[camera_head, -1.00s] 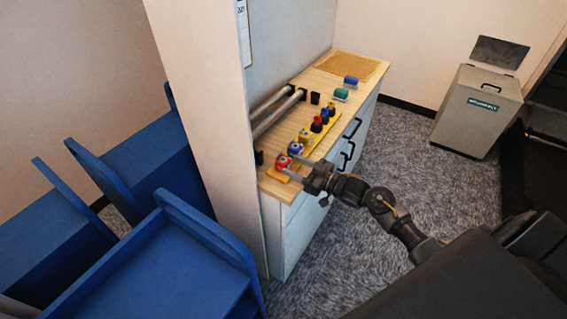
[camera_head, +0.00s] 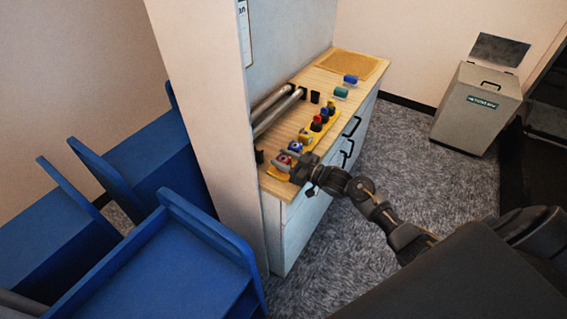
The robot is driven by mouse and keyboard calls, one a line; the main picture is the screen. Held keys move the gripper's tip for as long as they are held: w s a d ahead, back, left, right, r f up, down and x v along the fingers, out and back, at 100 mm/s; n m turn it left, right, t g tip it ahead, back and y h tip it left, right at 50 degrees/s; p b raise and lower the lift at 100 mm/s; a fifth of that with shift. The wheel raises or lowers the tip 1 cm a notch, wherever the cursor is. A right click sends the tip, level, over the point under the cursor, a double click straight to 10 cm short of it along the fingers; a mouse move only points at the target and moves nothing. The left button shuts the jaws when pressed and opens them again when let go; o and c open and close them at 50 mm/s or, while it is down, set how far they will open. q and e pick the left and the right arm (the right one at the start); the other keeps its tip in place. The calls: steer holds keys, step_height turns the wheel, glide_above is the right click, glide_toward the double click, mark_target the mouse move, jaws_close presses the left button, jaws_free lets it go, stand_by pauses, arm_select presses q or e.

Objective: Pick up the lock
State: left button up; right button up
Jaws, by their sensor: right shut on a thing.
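Several small coloured pieces stand on a yellow strip on the wooden counter (camera_head: 302,125). They are too small for me to tell surely which is the lock. A red piece (camera_head: 282,160) at the near end looks most like it, with a blue and red piece (camera_head: 295,147) just behind. My right gripper (camera_head: 289,164) reaches in from the right at the near end of the strip and is shut on the red piece, which it partly hides. The piece still appears at strip level; I cannot tell whether it is lifted. My left gripper is out of view.
Two metal rollers (camera_head: 278,108) lie along the counter's wall side. Yellow, red and black pieces (camera_head: 318,122) stand farther along. Green (camera_head: 341,92) and blue (camera_head: 351,79) pieces lie beyond. A wall end (camera_head: 205,120) closes off the left; a grey bin (camera_head: 478,108) stands right.

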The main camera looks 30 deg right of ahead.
steer(key=shift+r, duration=0.1)
steer(key=shift+r+b, duration=0.35)
steer(key=shift+r, duration=0.15)
steer(key=s+a+r+b, duration=0.2)
steer(key=s+a+r, duration=0.5)
steer(key=s+r, duration=0.4)
steer(key=shift+s+a+r+b, duration=0.35)
steer(key=shift+s+r+b, duration=0.05)
steer(key=shift+r, duration=0.1)
step_height(320, 180, up, 4)
steer(key=p, duration=0.5)
steer(key=shift+r, duration=0.2)
